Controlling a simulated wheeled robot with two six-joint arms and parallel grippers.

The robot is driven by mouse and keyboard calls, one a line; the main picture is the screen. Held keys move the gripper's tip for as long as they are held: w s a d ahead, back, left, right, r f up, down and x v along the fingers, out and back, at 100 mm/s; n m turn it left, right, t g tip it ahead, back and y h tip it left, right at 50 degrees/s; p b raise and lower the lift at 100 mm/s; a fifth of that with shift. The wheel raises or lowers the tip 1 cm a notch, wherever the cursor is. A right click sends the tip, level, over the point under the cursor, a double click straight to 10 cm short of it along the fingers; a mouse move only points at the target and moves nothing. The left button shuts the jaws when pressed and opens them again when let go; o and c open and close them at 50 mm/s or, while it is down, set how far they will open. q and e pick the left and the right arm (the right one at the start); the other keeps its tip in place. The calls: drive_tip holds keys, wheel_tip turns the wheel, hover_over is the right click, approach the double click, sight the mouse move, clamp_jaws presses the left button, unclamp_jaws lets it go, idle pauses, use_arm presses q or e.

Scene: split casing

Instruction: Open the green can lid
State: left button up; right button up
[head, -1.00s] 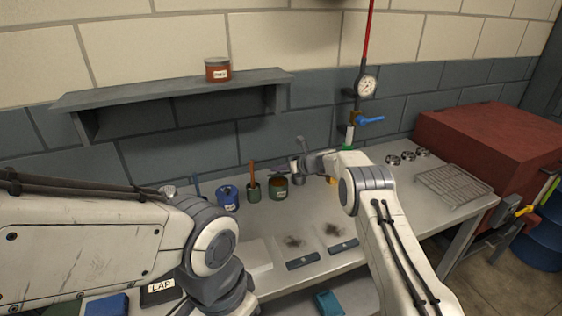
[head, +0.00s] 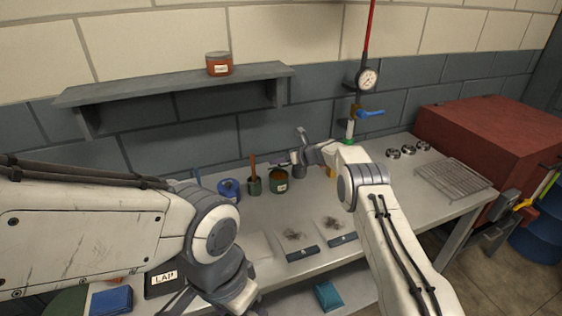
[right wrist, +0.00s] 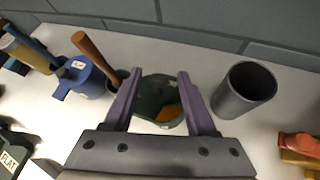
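The green can (head: 278,186) stands on the bench, with an orange-brown top surface showing in the head view. In the right wrist view the dark green can (right wrist: 150,93) sits between my fingers in the picture, with an orange patch on its near side. Whether a lid is seated or ajar is unclear. My right gripper (head: 282,163) is open and empty, just above and behind the can in the head view; its purple fingers (right wrist: 154,75) show spread apart in the right wrist view. I cannot tell whether they touch the can.
A blue can (head: 228,189) and a cup with a brown handle (head: 254,184) stand left of the green can. A grey cup (right wrist: 244,90) stands close on its right. Two dark-smudged plates (head: 293,237) lie in front. A red box (head: 490,137) is at right.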

drive_tip(key=b+v, duration=0.3)
drive_tip(key=v, duration=0.7)
drive_tip(key=shift+d, duration=0.15)
drive_tip(key=shift+s+r, duration=0.1)
drive_tip(key=shift+r, duration=0.05)
